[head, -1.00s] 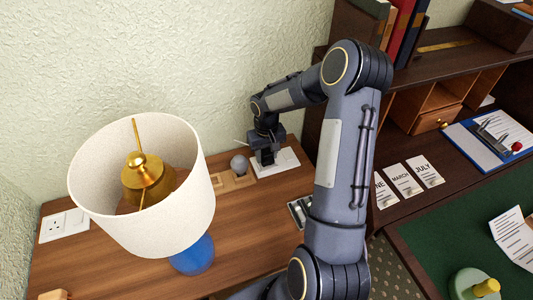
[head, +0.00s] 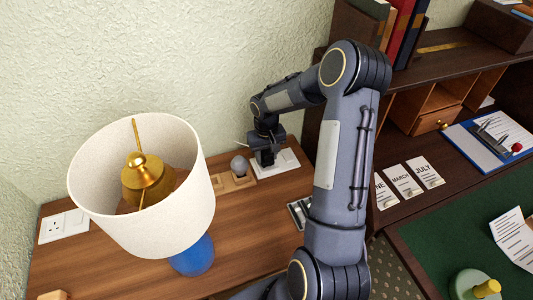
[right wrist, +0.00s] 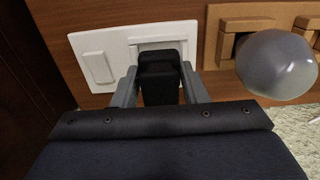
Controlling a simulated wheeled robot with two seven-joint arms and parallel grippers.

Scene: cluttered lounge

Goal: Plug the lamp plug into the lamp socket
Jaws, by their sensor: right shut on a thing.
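My right gripper (head: 265,160) is at the back of the wooden side table, over a white socket plate (head: 287,161). In the right wrist view its fingers (right wrist: 158,88) are shut on a black plug (right wrist: 160,75). The plug is in front of the recessed part of the socket plate (right wrist: 95,65), and its front end is hidden, so I cannot tell how far in it sits. A lamp with a cream shade (head: 180,225), brass fitting and blue base (head: 192,258) stands on the table to the left. My left gripper is not in view.
A grey bulb (head: 239,164) sits in a wooden holder (head: 229,184) close left of the gripper. Another white socket plate (head: 63,227) is at the far left. A dark desk with shelves (head: 440,60) stands to the right. The front middle of the table (head: 245,235) is clear.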

